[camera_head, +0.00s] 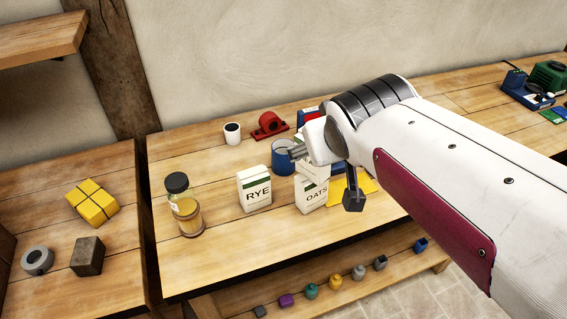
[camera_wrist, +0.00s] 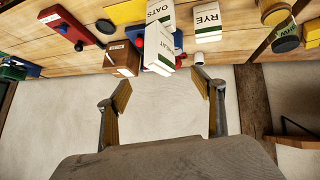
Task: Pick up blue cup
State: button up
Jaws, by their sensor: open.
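The blue cup (camera_head: 282,157) stands upright on the middle table in the head view, behind the RYE and OATS cartons. My gripper (camera_head: 322,172) is just right of the cup, and one finger overlaps its right side in the picture. I cannot tell whether it touches. In the wrist view, my gripper (camera_wrist: 164,88) has its fingers spread with nothing between them. Blue patches show there on both sides of a white carton (camera_wrist: 158,48); I cannot tell whether they are the cup.
A RYE carton (camera_head: 254,190) and an OATS carton (camera_head: 311,194) stand in front of the cup. A red bearing block (camera_head: 270,124) and white mug (camera_head: 232,133) stand behind it. Jars (camera_head: 186,214) stand at left. A brown box (camera_wrist: 121,58) is near the left finger.

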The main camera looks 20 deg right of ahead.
jog(key=w+d+r+n+t, duration=0.15)
jog(key=w+d, duration=0.25)
jog(key=w, duration=0.5)
jog(key=w+d+r+n+t, duration=0.1)
jog(key=w+d+r+t, duration=0.15)
jog(key=w, duration=0.55)
jog(key=w+d+f+n+t+y, duration=0.1)
jog(key=w+d+f+n+y, duration=0.1)
jog(key=w, duration=0.4)
jog(key=w+d+f+n+t+y, duration=0.1)
jog(key=w+n, duration=0.1)
jog(key=w, duration=0.4)
jog(key=n+g+y, duration=0.5)
jog(key=y, duration=0.8)
send_near(284, 158)
jog(key=w, duration=0.5)
jog(key=shift+w+a+r, duration=0.1)
jog(key=shift+w+r, duration=0.15)
jog(key=shift+w, duration=0.1)
jog(key=shift+s+f+g, duration=0.3)
jog(key=shift+s, duration=0.1)
jog(key=shift+a, duration=0.1)
